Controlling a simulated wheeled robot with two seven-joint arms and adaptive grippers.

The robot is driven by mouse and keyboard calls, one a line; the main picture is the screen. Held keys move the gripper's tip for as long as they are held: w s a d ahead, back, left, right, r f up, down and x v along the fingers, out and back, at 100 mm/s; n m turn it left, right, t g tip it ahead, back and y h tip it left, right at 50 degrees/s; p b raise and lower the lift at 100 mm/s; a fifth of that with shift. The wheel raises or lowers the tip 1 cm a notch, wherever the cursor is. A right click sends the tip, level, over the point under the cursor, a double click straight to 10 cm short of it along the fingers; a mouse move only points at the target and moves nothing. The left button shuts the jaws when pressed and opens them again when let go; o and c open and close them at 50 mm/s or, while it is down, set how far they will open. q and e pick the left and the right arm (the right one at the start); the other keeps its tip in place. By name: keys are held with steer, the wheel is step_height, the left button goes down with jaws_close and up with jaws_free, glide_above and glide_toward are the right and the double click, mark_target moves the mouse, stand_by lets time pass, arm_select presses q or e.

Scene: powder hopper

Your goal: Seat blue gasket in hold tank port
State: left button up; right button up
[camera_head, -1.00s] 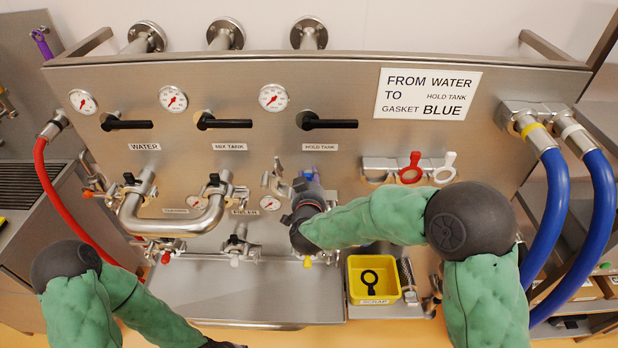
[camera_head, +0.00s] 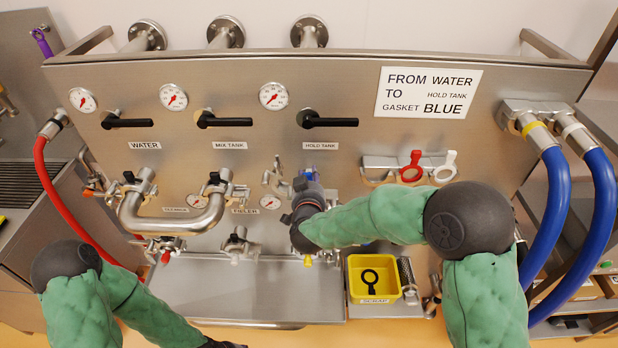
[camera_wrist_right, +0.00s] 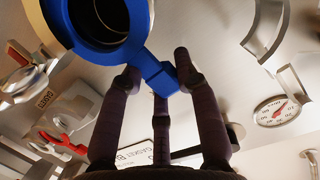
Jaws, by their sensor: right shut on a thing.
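The blue gasket (camera_wrist_right: 75,30) is a ring with a tab (camera_wrist_right: 158,76). My right gripper (camera_wrist_right: 157,70) is shut on this tab in the right wrist view. The ring lies at a round steel pipe opening (camera_wrist_right: 113,12), seen through its hole; whether it is fully seated cannot be told. In the head view a little blue (camera_head: 309,174) shows at the hold tank port, below the HOLD TANK label (camera_head: 320,146), where my right wrist hides most of the port. My left gripper (camera_head: 225,344) is barely visible at the bottom edge, its jaws unreadable.
A yellow scrap bin (camera_head: 354,285) holds a black ring gasket (camera_head: 370,279). A red gasket (camera_head: 411,168) and a white gasket (camera_head: 446,168) hang on a rack to the right. A steel U-bend pipe (camera_head: 172,226) stands left. Blue hoses (camera_head: 557,215) hang at the right.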

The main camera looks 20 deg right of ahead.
steer(key=shift+w+d+f, duration=0.1)
steer(key=shift+w+f, duration=0.05)
steer(key=shift+f, duration=0.05)
stand_by(0.3)
steer(key=o, duration=1)
steer(key=shift+f, duration=0.1)
steer(key=shift+r+v, duration=0.15)
steer(key=shift+v, duration=1.9)
steer(key=shift+r+v, duration=0.2)
steer(key=shift+v, duration=1.8)
steer(key=shift+w+f, duration=0.1)
